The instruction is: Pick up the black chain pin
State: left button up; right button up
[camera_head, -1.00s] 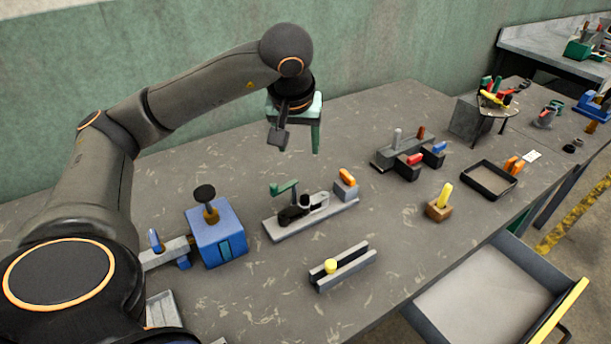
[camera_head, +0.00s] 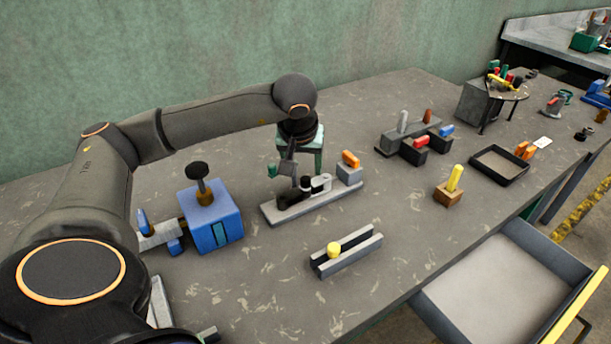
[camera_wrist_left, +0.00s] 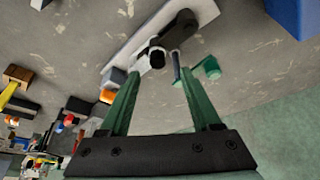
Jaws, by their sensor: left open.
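A grey fixture plate (camera_head: 340,197) stands on the bench below my left gripper. A black piece (camera_head: 293,197) with a rounded end lies on it, beside a small white-and-black upright part (camera_head: 320,184); I cannot tell which of these is the chain pin. My left gripper (camera_wrist_left: 158,74) is open, its two green fingers pointing down at the fixture. In the wrist view the white-and-black part (camera_wrist_left: 157,56) shows between and just beyond the fingertips, apparently untouched. The black piece (camera_wrist_left: 181,25) extends past it. In the head view the wrist partly hides the fingers. My right gripper is out of view.
A green handle (camera_head: 272,171) and an orange-topped grey block (camera_head: 349,171) flank the parts on the fixture. A blue box (camera_head: 213,222) stands to the left. An open drawer (camera_head: 500,285) is at the lower right.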

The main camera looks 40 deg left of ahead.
aim_at(305, 178)
pick_arm(q)
jog(key=x, duration=0.4)
jog(key=shift+d+f, duration=0.15)
jog(key=shift+f, duration=0.1)
grip_shut()
dwell(0.4)
